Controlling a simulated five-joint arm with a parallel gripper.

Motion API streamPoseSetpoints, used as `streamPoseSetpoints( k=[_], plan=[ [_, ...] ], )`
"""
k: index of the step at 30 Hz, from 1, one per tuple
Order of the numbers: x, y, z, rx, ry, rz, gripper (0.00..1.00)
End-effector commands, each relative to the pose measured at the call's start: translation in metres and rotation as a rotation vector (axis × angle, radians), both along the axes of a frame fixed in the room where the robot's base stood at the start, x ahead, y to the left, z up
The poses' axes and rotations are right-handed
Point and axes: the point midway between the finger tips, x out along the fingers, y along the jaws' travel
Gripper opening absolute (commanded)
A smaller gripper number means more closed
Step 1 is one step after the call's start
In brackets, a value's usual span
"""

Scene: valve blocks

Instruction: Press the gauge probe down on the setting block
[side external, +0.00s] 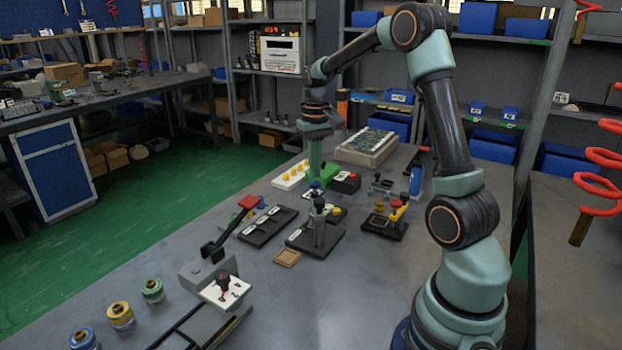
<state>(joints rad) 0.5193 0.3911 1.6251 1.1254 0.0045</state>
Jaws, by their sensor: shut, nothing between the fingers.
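The gauge stand (319,228), a grey upright post on a black base plate, stands near the middle of the bench in the side external view. Its probe and the setting block are too small to tell apart from the post. My gripper (315,178) points straight down above and just behind the top of this stand. Its fingers are shut with nothing between them.
A small tan square tray (287,257) lies in front. Several coloured rings (120,314) stand at front left.

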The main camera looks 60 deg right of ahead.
Motion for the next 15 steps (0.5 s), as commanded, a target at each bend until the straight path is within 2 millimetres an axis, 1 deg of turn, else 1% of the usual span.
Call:
streamPoseSetpoints(
  k=[15],
  plan=[
    [0.0,0.0,-0.0065,0.001,0.001,0.0,0.0]
  ],
)
